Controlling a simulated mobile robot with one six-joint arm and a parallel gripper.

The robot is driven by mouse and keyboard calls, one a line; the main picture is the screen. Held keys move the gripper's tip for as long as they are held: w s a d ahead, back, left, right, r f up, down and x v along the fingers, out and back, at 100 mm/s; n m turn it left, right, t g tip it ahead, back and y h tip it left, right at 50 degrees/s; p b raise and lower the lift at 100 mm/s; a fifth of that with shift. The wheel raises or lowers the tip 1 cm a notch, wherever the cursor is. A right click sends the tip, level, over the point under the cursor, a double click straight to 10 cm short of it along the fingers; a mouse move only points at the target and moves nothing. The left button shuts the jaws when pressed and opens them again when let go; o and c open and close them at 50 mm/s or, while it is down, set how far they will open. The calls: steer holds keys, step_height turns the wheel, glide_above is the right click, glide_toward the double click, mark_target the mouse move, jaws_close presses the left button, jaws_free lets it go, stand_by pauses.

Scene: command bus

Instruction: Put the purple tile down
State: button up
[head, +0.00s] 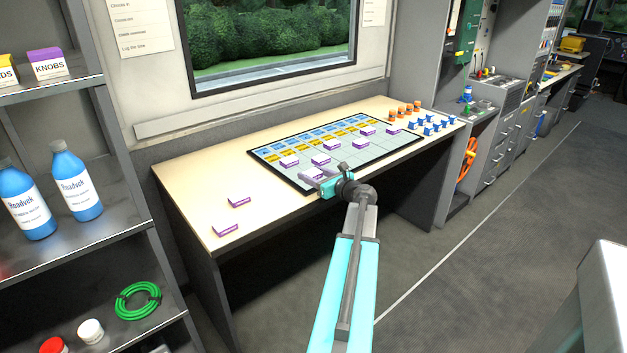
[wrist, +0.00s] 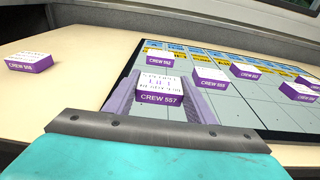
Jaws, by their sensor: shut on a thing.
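My gripper (head: 322,174) is over the near edge of the dark-framed grid board (head: 290,180) on the desk. It is shut on a purple tile with a white top, marked CREW 557 (wrist: 160,98), which sits between the two fingers in the wrist view. The held tile is hard to make out in the head view. I cannot tell whether it touches the board. Several similar purple tiles stand on the board, one marked CREW 552 (wrist: 159,62) just beyond the held tile.
Two loose purple tiles lie on the bare desk at left, a far one (head: 239,201) and a near one (head: 226,230). Blue and yellow cards (head: 325,135) fill the board's far rows. Orange pieces (head: 404,109) and blue pieces (head: 430,124) stand at the desk's right end.

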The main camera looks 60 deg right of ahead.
steer(key=shift+f, duration=0.4)
steer(key=o, duration=1)
steer(key=shift+o, duration=0.2)
steer(key=shift+r, duration=0.15)
steer(key=shift+s, duration=0.1)
steer(key=v, duration=1.2)
